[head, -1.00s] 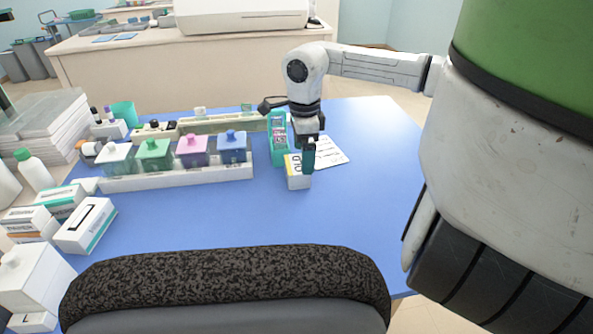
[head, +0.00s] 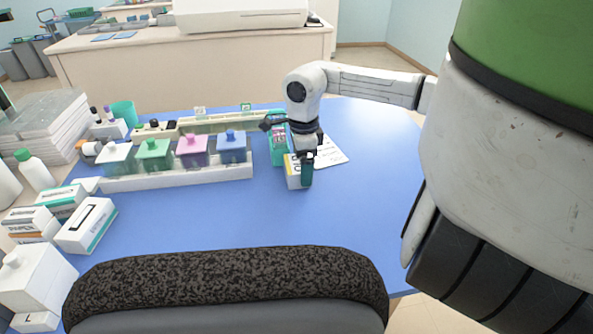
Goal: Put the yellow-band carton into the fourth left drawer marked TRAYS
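The yellow-band carton (head: 292,174) is a small white box with a yellow band, standing on the blue table mat (head: 220,215) right of the staining jars. My gripper (head: 307,180) points down at the carton, with one teal fingertip overlapping the carton's right side. The other finger is hidden, so I cannot tell whether the gripper is closed on the carton or only beside it. The carton appears to rest on the mat. No drawer marked TRAYS is in view.
A teal rack (head: 278,148) stands just behind the carton and a white paper (head: 330,153) lies to its right. Lidded staining jars (head: 192,152) stand in a row at left. White boxes (head: 87,226) crowd the left edge. A dark chair back (head: 230,275) is in front. The mat's right side is clear.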

